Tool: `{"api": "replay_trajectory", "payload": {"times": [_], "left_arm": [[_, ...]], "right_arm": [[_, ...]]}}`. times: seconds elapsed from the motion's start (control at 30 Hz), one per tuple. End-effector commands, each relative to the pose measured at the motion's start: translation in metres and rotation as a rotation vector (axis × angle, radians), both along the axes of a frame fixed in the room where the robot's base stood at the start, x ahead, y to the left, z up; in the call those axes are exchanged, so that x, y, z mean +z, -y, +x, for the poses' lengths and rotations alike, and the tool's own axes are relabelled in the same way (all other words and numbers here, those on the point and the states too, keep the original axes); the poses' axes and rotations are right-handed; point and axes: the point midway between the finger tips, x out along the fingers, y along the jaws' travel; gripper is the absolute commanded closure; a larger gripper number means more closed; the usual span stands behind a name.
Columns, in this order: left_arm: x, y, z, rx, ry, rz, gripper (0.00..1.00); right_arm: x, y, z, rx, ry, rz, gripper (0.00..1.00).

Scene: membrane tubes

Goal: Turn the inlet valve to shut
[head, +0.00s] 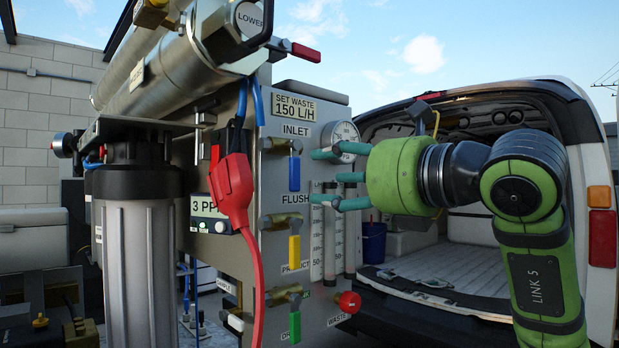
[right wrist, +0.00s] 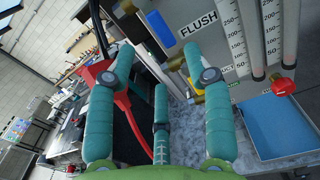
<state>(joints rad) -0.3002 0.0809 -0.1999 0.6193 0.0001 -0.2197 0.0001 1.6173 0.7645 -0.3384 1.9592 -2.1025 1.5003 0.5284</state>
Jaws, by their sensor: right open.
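The inlet valve is brass with a blue lever (head: 295,173), below the INLET label on the grey panel (head: 262,190). The lever hangs straight down, across the line of the valve body. My right gripper (head: 318,177) is open and empty, its teal fingers pointing left at the panel. In the head view its tips are just right of the blue lever, with a small gap. In the right wrist view the open fingers (right wrist: 160,70) spread before the panel, and the blue lever (right wrist: 157,25) shows between and beyond the tips. My left gripper is not in view.
Below are the flush valve's yellow lever (head: 294,251), a green lever (head: 295,326) and a red knob (head: 349,302). A red clamp with cable (head: 232,185) hangs left of the inlet valve. A gauge (head: 345,140) and flow tubes (head: 330,250) stand close to the fingers.

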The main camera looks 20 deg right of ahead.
Motion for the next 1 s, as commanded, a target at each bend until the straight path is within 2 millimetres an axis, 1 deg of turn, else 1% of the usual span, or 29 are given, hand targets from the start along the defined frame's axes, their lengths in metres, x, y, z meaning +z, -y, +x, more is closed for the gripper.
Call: {"api": "replay_trajectory", "payload": {"times": [0.03, 0.1, 0.2, 0.33, 0.47, 0.9, 0.97, 1.0], "left_arm": [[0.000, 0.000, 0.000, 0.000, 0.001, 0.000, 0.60], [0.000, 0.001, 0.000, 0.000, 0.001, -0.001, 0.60], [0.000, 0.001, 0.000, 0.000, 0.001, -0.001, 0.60], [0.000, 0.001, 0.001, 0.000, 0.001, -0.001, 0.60], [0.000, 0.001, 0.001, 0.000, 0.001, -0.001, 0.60], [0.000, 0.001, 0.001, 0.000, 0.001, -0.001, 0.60], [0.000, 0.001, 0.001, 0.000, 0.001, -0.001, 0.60], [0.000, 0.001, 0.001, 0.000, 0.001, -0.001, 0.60]], "right_arm": [[0.000, 0.004, -0.011, -0.002, 0.003, -0.001, 0.48], [0.000, 0.008, -0.023, -0.001, 0.003, -0.001, 0.48], [0.000, 0.013, -0.037, -0.001, 0.001, 0.000, 0.48], [0.000, 0.017, -0.047, 0.000, 0.000, 0.001, 0.48], [0.000, 0.018, -0.050, 0.000, 0.000, 0.000, 0.48], [0.000, 0.017, -0.049, 0.001, -0.001, 0.001, 0.48], [-0.002, 0.014, -0.048, 0.014, -0.003, 0.000, 0.48], [-0.005, 0.008, -0.046, 0.036, -0.006, -0.001, 0.48]]}}
